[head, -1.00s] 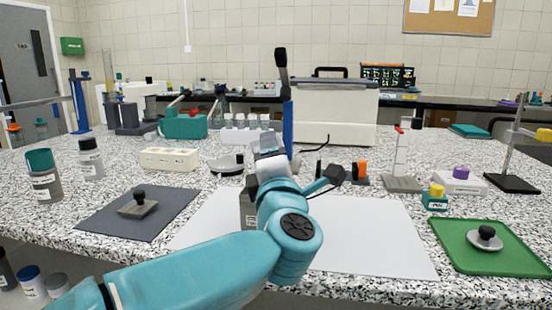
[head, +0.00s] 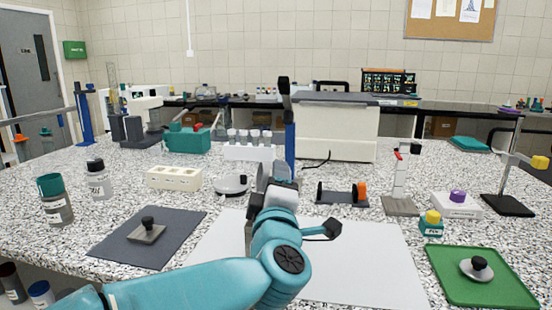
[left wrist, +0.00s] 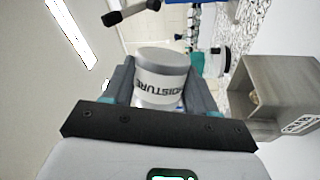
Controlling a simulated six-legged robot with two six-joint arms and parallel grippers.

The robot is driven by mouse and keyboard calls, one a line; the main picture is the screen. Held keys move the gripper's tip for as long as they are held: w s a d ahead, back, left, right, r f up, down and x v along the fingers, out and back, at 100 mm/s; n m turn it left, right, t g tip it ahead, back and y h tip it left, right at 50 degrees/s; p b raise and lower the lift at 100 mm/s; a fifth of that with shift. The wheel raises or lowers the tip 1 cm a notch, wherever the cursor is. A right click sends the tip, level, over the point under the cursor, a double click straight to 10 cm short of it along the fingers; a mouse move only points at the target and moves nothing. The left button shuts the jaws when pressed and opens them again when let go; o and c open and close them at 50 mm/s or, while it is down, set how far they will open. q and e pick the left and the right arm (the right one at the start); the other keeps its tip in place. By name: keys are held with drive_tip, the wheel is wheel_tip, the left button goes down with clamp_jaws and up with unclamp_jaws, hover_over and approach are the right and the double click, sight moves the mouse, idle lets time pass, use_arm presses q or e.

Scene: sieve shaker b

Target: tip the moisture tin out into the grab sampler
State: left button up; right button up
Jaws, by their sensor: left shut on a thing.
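The moisture tin (left wrist: 160,70), a grey cylinder with a white label, sits between the fingers of my left gripper (left wrist: 160,92) in the left wrist view. The gripper is shut on it. The room appears rolled in that view, and the tin looks tipped well over. The grab sampler (left wrist: 285,72), a grey metal box with a GRAB label, stands to the right of the tin, apart from it. Something brownish shows inside it. In the head view my left gripper (head: 275,183) is over the white sheet, and my arm hides most of the sampler. My right gripper is not in view.
A white sheet (head: 365,255) lies under my left arm. A dark mat (head: 180,238) with a small weight is at left, a green tray (head: 500,290) at right. Bottles, a test tube rack (head: 247,152) and a cream block (head: 174,178) stand behind.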

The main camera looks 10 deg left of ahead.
use_arm(q)
wheel_tip(320, 180, up, 4)
drive_tip(key=m+g+p, duration=0.1)
drive_tip(key=m+p, duration=0.3)
drive_tip(key=p, duration=0.4)
drive_tip(key=m+g+p, duration=0.1)
drive_tip(key=m+p, duration=0.4)
drive_tip(key=p, duration=0.3)
drive_tip(key=m+g+h+p, duration=0.1)
drive_tip(key=m+p, duration=0.4)
drive_tip(key=p, duration=0.3)
drive_tip(key=shift+w+p, duration=0.1)
drive_tip(key=shift+p, duration=0.2)
drive_tip(key=shift+f+m, duration=0.1)
drive_tip(key=shift+m, duration=0.3)
drive_tip(key=shift+f, duration=0.2)
